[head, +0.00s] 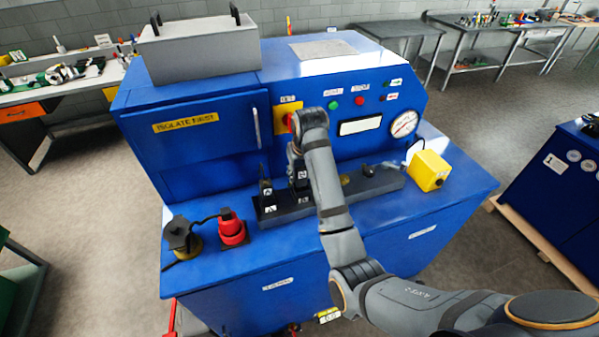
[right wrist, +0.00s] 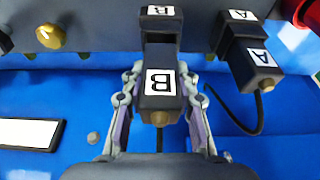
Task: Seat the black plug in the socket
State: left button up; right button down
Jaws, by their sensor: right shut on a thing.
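The black plug (right wrist: 160,95) carries a white label B in the right wrist view. My right gripper (right wrist: 160,75) is shut on it, one finger on each side. The socket (right wrist: 160,22), also labelled B, is straight in front of the plug on a dark grey rail. The plug lines up with it, but I cannot tell how far it is in. In the head view my right gripper (head: 297,160) is over the rail (head: 378,184), and my arm partly hides the plug. My left gripper is not in view.
A second black plug labelled A (right wrist: 250,62) is beside it at the rail, with a cable. A red connector (head: 232,229) and a black-and-yellow one (head: 181,238) stand on the blue bench (head: 440,205). A yellow box (head: 428,170) is at the rail's right end.

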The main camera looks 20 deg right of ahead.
jog(key=shift+f, duration=0.85)
dwell(0.5)
jog(key=c, duration=1.2)
grip_release()
jog(key=shift+s, duration=0.1)
jog(key=shift+o, duration=1.3)
